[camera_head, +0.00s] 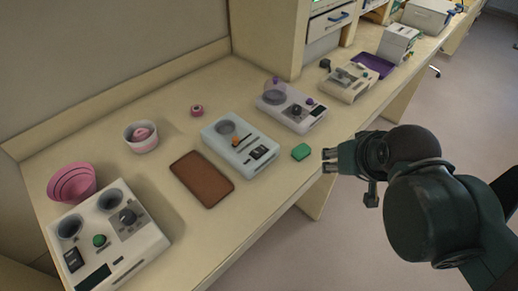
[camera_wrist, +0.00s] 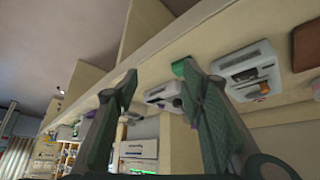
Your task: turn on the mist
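No device in view is plainly marked as the mist maker. A white device (camera_head: 291,107) with a clear dome, a dark dial and purple knobs stands at the middle back of the counter. A pale blue device (camera_head: 240,144) with a round well, an orange part and a slider stands left of it. A white two-well device (camera_head: 107,239) with a green knob and dark dial is at the front left. My gripper (camera_head: 329,160) is off the counter's front edge, right of a green block (camera_head: 301,152). In the wrist view my gripper (camera_wrist: 158,82) is open and empty.
A brown mat (camera_head: 202,178), pink bowl (camera_head: 72,182), white cup with a pink rim (camera_head: 142,136) and small pink ring (camera_head: 197,110) are on the left half. A beige device (camera_head: 348,82) and purple tray (camera_head: 373,65) are farther right. A cabinet upright (camera_head: 268,38) rises behind.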

